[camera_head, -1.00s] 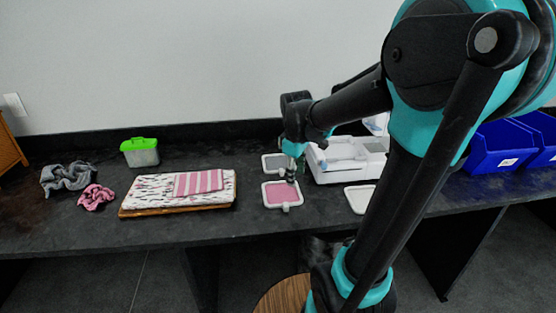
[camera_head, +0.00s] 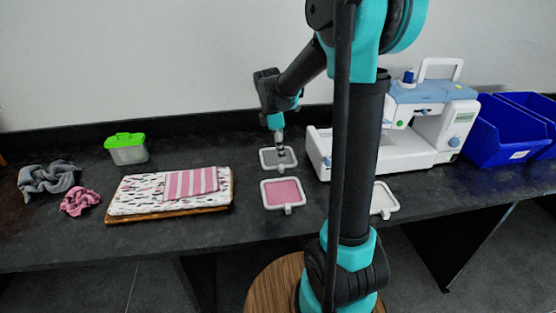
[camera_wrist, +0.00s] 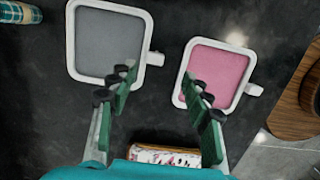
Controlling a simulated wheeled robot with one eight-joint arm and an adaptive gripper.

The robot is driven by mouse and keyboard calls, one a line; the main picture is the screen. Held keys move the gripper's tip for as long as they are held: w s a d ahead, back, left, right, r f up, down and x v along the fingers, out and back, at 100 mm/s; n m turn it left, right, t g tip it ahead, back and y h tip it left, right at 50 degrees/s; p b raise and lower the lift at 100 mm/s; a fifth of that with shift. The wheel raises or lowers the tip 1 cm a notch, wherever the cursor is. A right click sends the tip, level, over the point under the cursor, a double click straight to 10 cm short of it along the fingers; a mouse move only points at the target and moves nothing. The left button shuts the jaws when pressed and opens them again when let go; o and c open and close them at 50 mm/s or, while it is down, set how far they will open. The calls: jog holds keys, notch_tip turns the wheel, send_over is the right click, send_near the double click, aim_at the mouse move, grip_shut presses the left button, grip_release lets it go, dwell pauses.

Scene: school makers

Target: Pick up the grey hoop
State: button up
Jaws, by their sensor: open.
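The grey hoop (camera_head: 268,157) is a white, rounded square frame with grey fabric and a small clamp, lying on the dark table behind the pink hoop (camera_head: 282,193). In the wrist view the grey hoop (camera_wrist: 100,78) is at upper left and the pink hoop (camera_wrist: 215,73) at upper right. My gripper (camera_head: 280,150) is over the grey hoop in the head view and hides part of it. In the wrist view my gripper (camera_wrist: 165,95) is open and empty, one finger overlapping the grey hoop's lower right corner, the other the pink hoop's lower edge.
A white sewing machine (camera_head: 430,125) stands right, with blue bins (camera_head: 510,135) beyond. Another white hoop (camera_head: 384,198) lies beside my arm. Left are a fabric-covered board (camera_head: 165,192), a green-lidded box (camera_head: 127,150) and scrunchies (camera_head: 48,180). A plaid roll (camera_wrist: 18,13) shows in the wrist view.

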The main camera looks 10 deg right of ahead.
aim_at(281, 166)
jog(key=shift+d+f, duration=0.2)
jog(key=shift+f, duration=0.85)
jog(key=f, duration=0.4)
jog(key=shift+w, duration=0.4)
jog(key=shift+d+f, duration=0.1)
jog(key=shift+f, duration=0.5)
jog(key=shift+c, duration=0.2)
grip_shut()
